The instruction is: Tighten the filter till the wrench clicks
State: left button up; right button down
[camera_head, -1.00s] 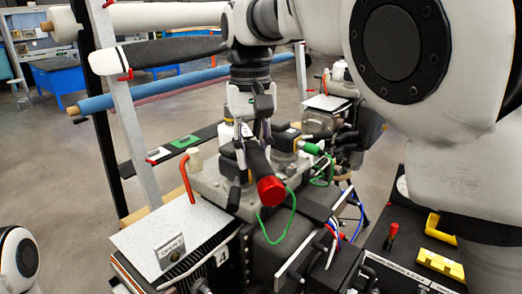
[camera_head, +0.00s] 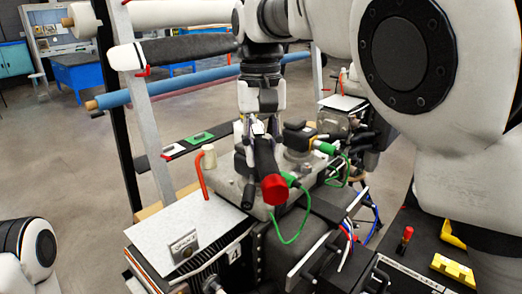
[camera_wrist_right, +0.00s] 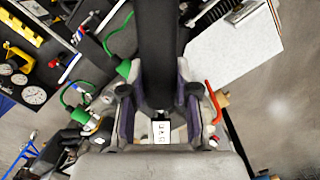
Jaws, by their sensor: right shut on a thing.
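The wrench has a thick black handle (camera_head: 264,158) with a red end cap (camera_head: 275,189) pointing toward me over the grey machine block. My right gripper (camera_head: 257,140) comes down from above and is shut on the wrench. In the right wrist view the gripper's fingers (camera_wrist_right: 161,105) stand on both sides of the black handle (camera_wrist_right: 161,45), and a small white label (camera_wrist_right: 161,131) shows between them. The filter cannot be made out; the wrench and gripper cover the spot below them. My left gripper is out of view.
A green hose (camera_head: 292,232) loops beside the handle's end. A red-orange lever (camera_head: 200,177) stands left of the gripper, near a pale metal plate (camera_head: 165,232). A black tray with yellow blocks (camera_head: 453,268) lies at the right. Open floor shows at the left.

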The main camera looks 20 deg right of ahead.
jog(key=shift+w+r, duration=0.3)
jog(key=shift+r, duration=2.35)
jog(key=shift+s, duration=0.1)
